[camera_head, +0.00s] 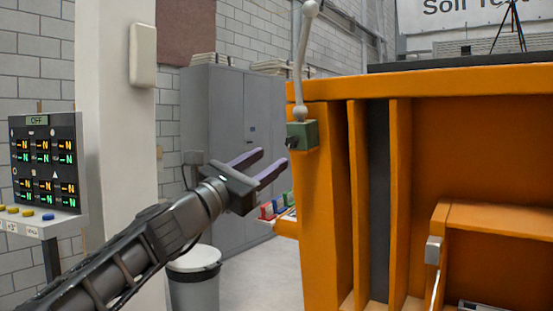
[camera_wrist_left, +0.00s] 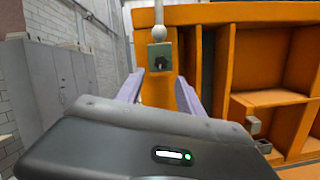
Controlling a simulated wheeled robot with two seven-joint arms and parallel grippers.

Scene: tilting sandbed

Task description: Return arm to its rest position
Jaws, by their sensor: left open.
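My left gripper (camera_head: 267,168) reaches in from the left in the head view, with its two purple fingers apart and nothing between them. It also shows in the left wrist view (camera_wrist_left: 158,92), where its fingers point toward the orange frame. The fingertips are close to a green box (camera_head: 302,135) on the corner of the orange sandbed frame (camera_head: 322,215), with a visible gap in the head view. A grey lever (camera_head: 301,60) with a ball end rises from that box. The box also shows between the fingers in the left wrist view (camera_wrist_left: 160,57). My right gripper is not in view.
A control panel (camera_head: 46,160) stands at the far left, reading OFF. A white pillar (camera_head: 112,130) is behind my left arm. A grey bin (camera_head: 194,280) stands below the arm. Grey cabinets (camera_head: 225,115) stand behind. Small coloured items (camera_head: 276,206) sit beside the orange frame.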

